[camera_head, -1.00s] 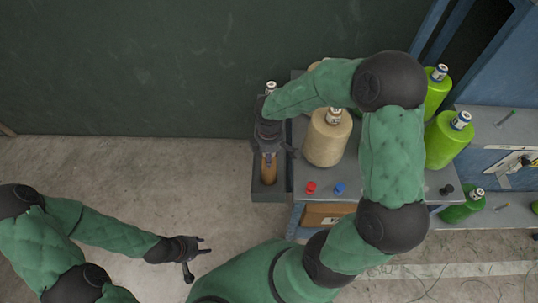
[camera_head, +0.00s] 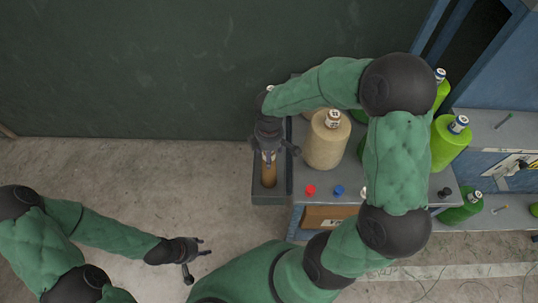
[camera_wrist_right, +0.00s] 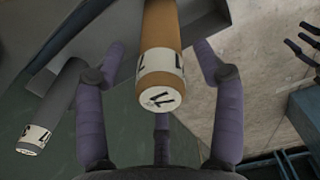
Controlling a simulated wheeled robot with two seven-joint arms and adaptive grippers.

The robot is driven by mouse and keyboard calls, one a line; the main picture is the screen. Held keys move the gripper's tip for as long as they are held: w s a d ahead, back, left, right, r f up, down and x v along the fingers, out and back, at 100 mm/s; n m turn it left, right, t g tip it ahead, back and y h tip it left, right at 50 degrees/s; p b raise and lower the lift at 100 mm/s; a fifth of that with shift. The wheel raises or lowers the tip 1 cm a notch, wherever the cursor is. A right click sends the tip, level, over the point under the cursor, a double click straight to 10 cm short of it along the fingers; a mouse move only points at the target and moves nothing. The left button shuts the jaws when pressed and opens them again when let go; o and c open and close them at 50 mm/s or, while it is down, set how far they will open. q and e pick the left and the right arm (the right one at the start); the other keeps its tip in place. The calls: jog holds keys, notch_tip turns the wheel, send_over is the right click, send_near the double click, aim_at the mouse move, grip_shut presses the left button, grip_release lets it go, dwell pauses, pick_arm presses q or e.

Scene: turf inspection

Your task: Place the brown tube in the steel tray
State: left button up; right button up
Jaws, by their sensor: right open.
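The brown tube (camera_head: 268,174) shows over the long dark grey steel tray (camera_head: 270,199) at the left side of the table. I cannot tell for sure that it rests on the tray floor. In the right wrist view the tube (camera_wrist_right: 162,35) has a white numbered end toward me. My right gripper (camera_head: 273,152) is just above the tube; its fingers in the wrist view (camera_wrist_right: 160,85) are spread around the labelled end, with gaps at both sides. My left gripper (camera_head: 198,258) is open and empty over the floor at the lower left.
A grey numbered tube (camera_wrist_right: 52,107) is left of the brown one in the wrist view. A beige bottle (camera_head: 326,143) stands right of the tray. Red (camera_head: 310,190) and blue (camera_head: 339,191) knobs are at the table front. Green bottles (camera_head: 450,143) stand further right.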

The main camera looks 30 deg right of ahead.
notch_tip(320, 180, up, 9)
jog(key=p, duration=0.2)
jog(key=shift+p, duration=0.3)
